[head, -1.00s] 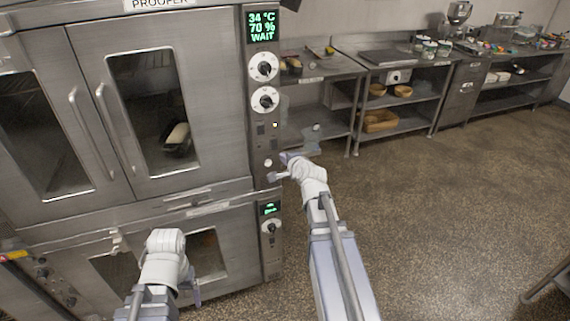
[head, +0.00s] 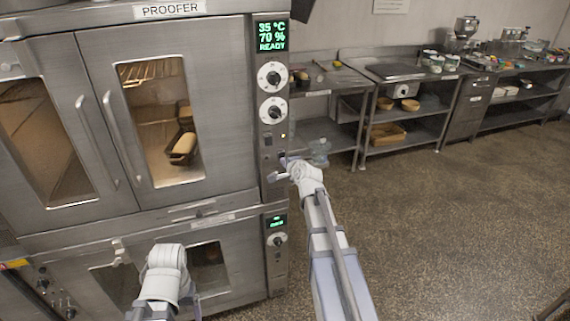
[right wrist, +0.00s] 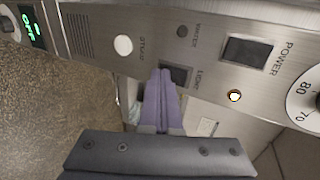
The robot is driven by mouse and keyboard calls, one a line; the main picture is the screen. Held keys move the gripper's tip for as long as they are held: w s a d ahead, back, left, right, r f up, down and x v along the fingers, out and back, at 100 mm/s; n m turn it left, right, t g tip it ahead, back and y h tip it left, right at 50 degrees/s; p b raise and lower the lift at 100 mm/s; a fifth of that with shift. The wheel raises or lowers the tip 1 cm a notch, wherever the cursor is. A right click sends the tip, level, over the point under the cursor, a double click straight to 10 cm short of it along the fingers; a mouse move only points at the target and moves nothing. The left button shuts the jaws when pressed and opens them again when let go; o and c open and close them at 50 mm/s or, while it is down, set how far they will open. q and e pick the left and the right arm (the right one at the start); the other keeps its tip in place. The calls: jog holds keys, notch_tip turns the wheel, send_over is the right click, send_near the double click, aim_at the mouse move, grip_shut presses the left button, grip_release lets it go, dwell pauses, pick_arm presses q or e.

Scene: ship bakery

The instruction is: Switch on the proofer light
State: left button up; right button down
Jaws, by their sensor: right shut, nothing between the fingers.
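The proofer (head: 215,110) stands at the left with both glass doors closed. Its chamber glows warm, showing racks and a loaf tin (head: 182,148). Its display (head: 272,37) reads 35 °C, 70 %, READY. In the right wrist view, the dark LIGHT switch (right wrist: 178,74) sits between the POWER switch (right wrist: 247,52) and the white STEAM button (right wrist: 123,45). My right gripper (head: 285,161) is shut and empty at the panel. Its purple fingertips (right wrist: 162,74) are at the LIGHT switch and partly cover it; contact is unclear. My left arm is low in front; its fingers are not clearly visible.
An amber lamp (right wrist: 234,96) glows near POWER. Two dials (head: 272,94) sit above the switches. A lower oven (head: 205,262) is beneath the proofer. Steel shelving (head: 415,122) stands along the back wall. The floor at right is open.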

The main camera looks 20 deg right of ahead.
jog(key=shift+r, duration=0.1)
jog(key=shift+w+r+p, duration=0.1)
jog(key=shift+r+p, duration=0.75)
jog(key=shift+p, duration=0.05)
pick_arm(q)
jog(key=shift+r, duration=0.85)
pick_arm(e)
jog(key=shift+f, duration=0.1)
